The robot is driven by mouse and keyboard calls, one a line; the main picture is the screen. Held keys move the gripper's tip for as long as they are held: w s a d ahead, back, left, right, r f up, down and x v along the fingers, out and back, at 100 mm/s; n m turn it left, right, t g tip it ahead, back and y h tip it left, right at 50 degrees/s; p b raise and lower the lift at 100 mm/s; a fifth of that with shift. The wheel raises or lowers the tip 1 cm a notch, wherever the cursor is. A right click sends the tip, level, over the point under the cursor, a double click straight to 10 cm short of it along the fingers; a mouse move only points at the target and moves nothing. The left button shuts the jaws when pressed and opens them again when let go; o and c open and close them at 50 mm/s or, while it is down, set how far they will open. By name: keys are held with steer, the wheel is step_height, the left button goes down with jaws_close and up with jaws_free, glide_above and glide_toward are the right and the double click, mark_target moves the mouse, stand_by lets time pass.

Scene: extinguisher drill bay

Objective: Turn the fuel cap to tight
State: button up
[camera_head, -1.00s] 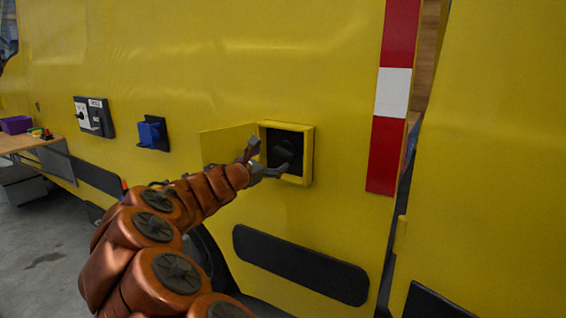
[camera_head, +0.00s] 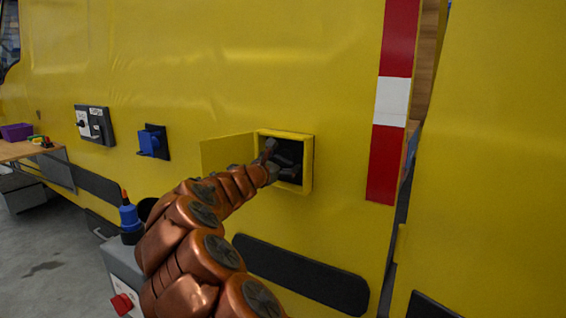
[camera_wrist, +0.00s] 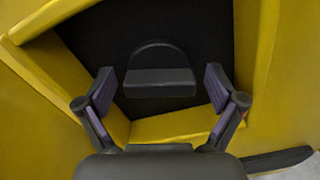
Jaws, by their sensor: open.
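The fuel cap (camera_wrist: 160,70) is a dark round cap with a raised bar across it, inside a yellow-framed recess (camera_head: 308,165) in the yellow vehicle side. In the wrist view the bar lies level. My gripper (camera_wrist: 160,88) is open, with one finger on each side of the cap; no contact with it shows. In the head view my gripper (camera_head: 284,160) reaches into the recess and hides most of the cap. The yellow flap (camera_head: 225,153) stands open on the left of the recess.
A blue socket (camera_head: 151,141) and a dark switch panel (camera_head: 95,124) are on the vehicle side to the left. A bench (camera_head: 30,150) with a purple bin (camera_head: 17,132) stands at far left. A black strip (camera_head: 300,273) runs below the recess.

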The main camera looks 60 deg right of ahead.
steer(key=c, duration=1.1)
steer(key=shift+c, duration=0.2)
steer(key=shift+f+m+b, duration=0.1)
steer(key=shift+m+b, duration=0.2)
steer(key=shift+b, duration=0.15)
steer(key=shift+f+m+b, duration=0.1)
steer(key=shift+m+b, duration=0.5)
steer(key=shift+b, duration=0.1)
steer(key=m+b, duration=0.5)
steer(key=b, duration=0.1)
steer(key=shift+f, duration=0.15)
steer(key=m+b, duration=0.6)
steer(key=b, duration=0.1)
steer(key=shift+s, duration=0.1)
steer(key=shift+m+b, duration=0.8)
steer(key=shift+r, duration=0.2)
